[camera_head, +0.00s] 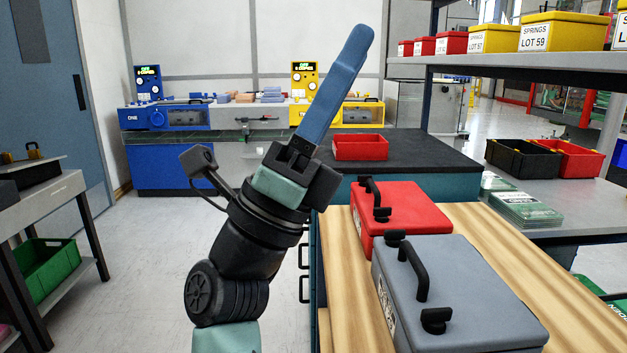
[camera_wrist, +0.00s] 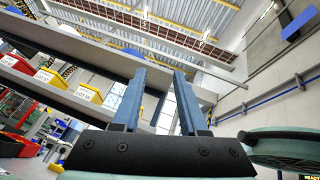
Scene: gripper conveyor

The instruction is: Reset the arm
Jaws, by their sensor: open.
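My arm rises in the lower middle of the head view, bent upward. My gripper (camera_head: 358,40) has long blue fingers pointing up and slightly right, well above the wooden bench. In the head view the fingers overlap. In the wrist view my gripper (camera_wrist: 160,70) shows two blue fingers apart with nothing between them, the ceiling and wall behind. It is open, empty and touches nothing.
A red case (camera_head: 405,215) and a grey case (camera_head: 465,290) lie on the wooden bench (camera_head: 575,290) to the right. A red bin (camera_head: 360,147) sits on the dark counter behind. A shelf (camera_head: 480,65) with yellow and red boxes stands at upper right. Open floor (camera_head: 140,250) is at left.

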